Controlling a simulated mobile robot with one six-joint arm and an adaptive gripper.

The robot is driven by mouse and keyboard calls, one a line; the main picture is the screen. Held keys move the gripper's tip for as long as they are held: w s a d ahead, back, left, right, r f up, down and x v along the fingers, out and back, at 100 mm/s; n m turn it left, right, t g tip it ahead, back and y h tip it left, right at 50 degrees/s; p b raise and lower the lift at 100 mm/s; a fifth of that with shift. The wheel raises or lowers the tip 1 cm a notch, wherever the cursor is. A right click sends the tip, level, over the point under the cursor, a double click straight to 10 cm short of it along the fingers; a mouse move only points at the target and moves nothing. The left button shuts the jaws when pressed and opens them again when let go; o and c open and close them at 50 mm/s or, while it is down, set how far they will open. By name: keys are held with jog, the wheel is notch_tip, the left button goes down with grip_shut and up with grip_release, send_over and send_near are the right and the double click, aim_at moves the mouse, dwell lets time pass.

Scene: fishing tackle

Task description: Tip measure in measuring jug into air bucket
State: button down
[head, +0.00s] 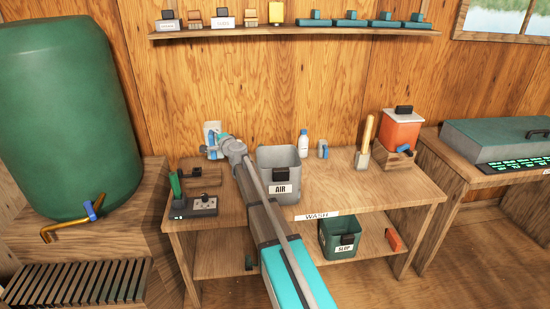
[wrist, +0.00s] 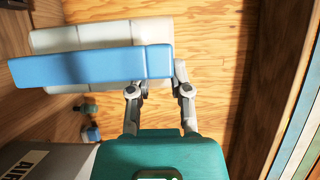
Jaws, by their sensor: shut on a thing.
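My gripper (head: 212,147) is shut on the blue handle of the measuring jug (head: 212,127). The jug is pale with a long blue handle and is held at the back left of the bench, up near the wall. In the wrist view, my gripper (wrist: 160,78) has its fingers at the right end of the handle, and the pale jug body (wrist: 90,38) shows behind it. The jug's contents are hidden. The grey air bucket (head: 276,158), labelled AIR, stands on the bench to the right of the jug; its wall (wrist: 48,160) also shows at the wrist view's lower left.
My arm crosses the bench beside the air bucket. A white bottle (head: 303,146) and a small blue-and-grey item (head: 322,150) stand right of the bucket. A device with a green handle (head: 193,206) sits front left. A green slop bucket (head: 326,242) is on the lower shelf.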

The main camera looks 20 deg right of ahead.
jog(key=shift+d, duration=0.1)
jog(key=s+d+m+g+h, duration=0.1)
jog(key=s+d+m+h, duration=0.3)
jog(key=d+m+h, duration=0.3)
jog(key=shift+s+d+r+m+g+h, duration=0.4)
jog(key=shift+d+h, duration=0.3)
jog(key=shift+h, duration=1.9)
jog(key=shift+r, duration=0.15)
